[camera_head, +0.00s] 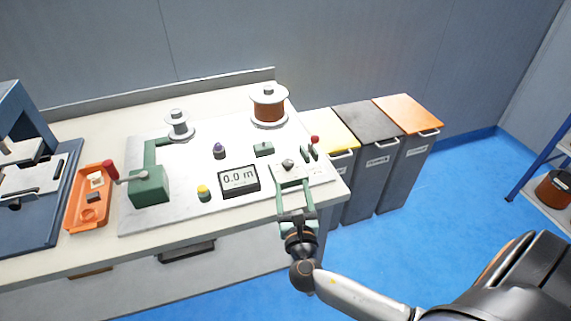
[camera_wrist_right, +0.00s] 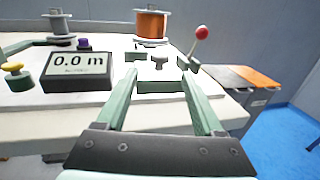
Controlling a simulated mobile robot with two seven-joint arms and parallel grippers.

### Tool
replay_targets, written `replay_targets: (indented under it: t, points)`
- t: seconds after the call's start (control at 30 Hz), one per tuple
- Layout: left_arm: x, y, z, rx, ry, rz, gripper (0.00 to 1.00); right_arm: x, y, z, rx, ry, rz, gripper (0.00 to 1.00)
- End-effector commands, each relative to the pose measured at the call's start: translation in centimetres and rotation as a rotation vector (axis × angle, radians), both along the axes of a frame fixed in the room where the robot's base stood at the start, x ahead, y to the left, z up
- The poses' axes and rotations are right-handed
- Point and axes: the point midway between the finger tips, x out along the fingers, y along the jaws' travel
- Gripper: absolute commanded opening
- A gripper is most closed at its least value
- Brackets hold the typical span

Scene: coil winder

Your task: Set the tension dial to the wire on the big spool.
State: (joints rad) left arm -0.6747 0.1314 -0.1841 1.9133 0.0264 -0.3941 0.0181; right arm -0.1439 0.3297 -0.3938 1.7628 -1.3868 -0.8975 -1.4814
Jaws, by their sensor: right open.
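The big spool (camera_head: 268,105) stands at the back right of the winder plate, with copper-brown wire; it also shows in the right wrist view (camera_wrist_right: 151,25). The tension dial appears to be the small grey knob (camera_head: 288,163) on a pale panel at the plate's front right; it also shows in the right wrist view (camera_wrist_right: 159,63). Its setting and any markings are too small to read. My right gripper (camera_head: 293,185) is open and empty at the plate's front edge. Its fingers point towards the knob, one to each side, with the knob beyond the tips. My left gripper is not in view.
A display (camera_head: 239,180) reads 0.0 m, with a yellow button (camera_head: 203,191) beside it. A red-tipped lever (camera_head: 315,140) stands just right of the knob. A small bare spool (camera_head: 178,125), a green crank unit (camera_head: 149,186) and an orange tray (camera_head: 73,213) are further left.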

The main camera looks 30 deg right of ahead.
Motion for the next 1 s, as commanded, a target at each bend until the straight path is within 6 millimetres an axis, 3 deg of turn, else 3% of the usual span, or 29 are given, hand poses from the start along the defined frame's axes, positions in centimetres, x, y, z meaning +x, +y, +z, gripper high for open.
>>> replay_targets:
  t: [0.3,0.5,0.9,1.0]
  points:
    - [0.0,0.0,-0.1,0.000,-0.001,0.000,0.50,6.0,-3.0,0.0,0.000,-0.002,-0.002,0.69]
    - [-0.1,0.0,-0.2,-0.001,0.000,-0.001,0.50,8.2,-4.2,0.0,0.003,-0.001,-0.001,0.69]
    - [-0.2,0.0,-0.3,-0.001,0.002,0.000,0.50,8.9,-4.5,0.0,0.004,0.000,-0.001,0.69]
    - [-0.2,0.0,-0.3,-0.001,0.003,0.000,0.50,8.9,-4.5,0.0,0.004,0.000,-0.001,0.59]
